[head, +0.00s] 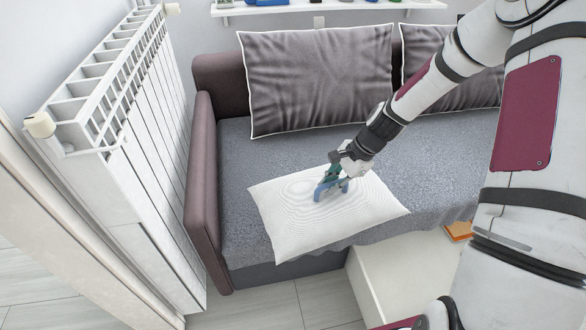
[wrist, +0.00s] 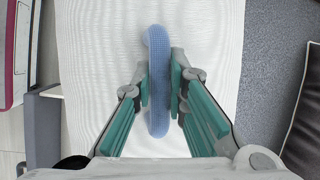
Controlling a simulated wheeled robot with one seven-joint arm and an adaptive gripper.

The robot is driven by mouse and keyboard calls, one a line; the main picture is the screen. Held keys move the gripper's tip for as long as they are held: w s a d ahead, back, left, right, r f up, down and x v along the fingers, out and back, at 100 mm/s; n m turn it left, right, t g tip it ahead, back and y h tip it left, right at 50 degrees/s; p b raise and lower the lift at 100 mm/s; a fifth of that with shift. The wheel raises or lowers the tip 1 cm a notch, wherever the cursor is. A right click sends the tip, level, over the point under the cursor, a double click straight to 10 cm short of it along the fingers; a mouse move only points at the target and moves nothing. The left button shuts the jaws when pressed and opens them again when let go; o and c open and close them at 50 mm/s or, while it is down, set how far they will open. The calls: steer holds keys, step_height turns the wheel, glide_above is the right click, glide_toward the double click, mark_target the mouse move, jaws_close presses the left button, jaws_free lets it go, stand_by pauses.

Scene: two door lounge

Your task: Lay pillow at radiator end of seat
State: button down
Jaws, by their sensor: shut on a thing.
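The white pillow (head: 290,222) is over the seat (head: 420,150) at its radiator end, close to the left armrest and the seat's front edge. I cannot tell whether its whole underside touches the seat. A blue handle-like piece (head: 325,189) stands up from the middle of the pillow. My gripper (head: 335,182) is shut on this blue piece. In the wrist view, the fingers (wrist: 159,90) close on both sides of the blue piece (wrist: 157,120), with the white pillow (wrist: 95,70) beneath. The radiator (head: 130,120) stands at the left, beyond the armrest.
The brown armrest (head: 203,185) rises between the radiator and the pillow. A large grey cushion (head: 318,75) leans on the backrest, with another grey cushion (head: 425,65) to its right. A white low unit (head: 395,275) stands before the seat. A shelf (head: 330,7) is above.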

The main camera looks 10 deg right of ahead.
steer(key=d+f+m+b, duration=0.1)
steer(key=w+d+f+m+t+b, duration=0.1)
steer(key=m+b, duration=0.1)
steer(key=w+d+f+m+t+h+b, duration=0.1)
steer(key=b, duration=0.1)
steer(key=shift+w+d+f+m, duration=0.1)
steer(key=shift+w+f+m, duration=0.05)
steer(key=shift+f+m, duration=0.2)
steer(key=shift+w+d+f+m+h+b, duration=0.15)
steer(key=shift+d+m+b, duration=0.15)
steer(key=shift+m+b, duration=0.15)
steer(key=shift+w+d+f+m+h+b, duration=0.1)
steer(key=shift+w+d+m+h+b, duration=0.05)
steer(key=shift+d+m+b, duration=0.2)
steer(key=w+a+f+b, duration=0.2)
steer(key=w+a, duration=0.2)
steer(key=w, duration=0.3)
steer(key=w+a+f+b, duration=0.3)
steer(key=w+a, duration=0.1)
steer(key=w, duration=0.3)
steer(key=c, duration=1.6)
jaws_free()
steer(key=shift+s+f, duration=0.1)
